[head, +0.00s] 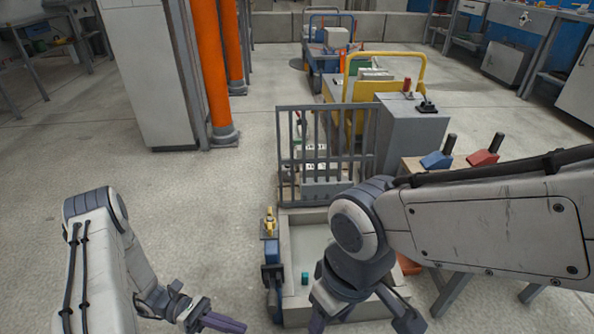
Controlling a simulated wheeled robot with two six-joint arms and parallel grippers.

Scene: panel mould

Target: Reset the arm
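My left arm comes in at the lower left, bent downward. Its gripper (213,317), with a purple finger, is low over the floor, left of the grey mould tray; from this angle I cannot tell its opening. My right arm reaches in from the right and bends down at a round joint over the tray. Its gripper (363,321) is at the tray's front end, with its fingers spread apart and nothing visible between them. The grey tray (303,240) is partly hidden by my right arm. A small teal block (305,278) lies in it.
A grey barred gate (325,150) stands upright behind the tray. A yellow piece on a blue fixture (270,222) is at the tray's left edge. A grey cabinet (412,140) and blue (437,160) and red (482,157) handled blocks stand right. Open floor lies left.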

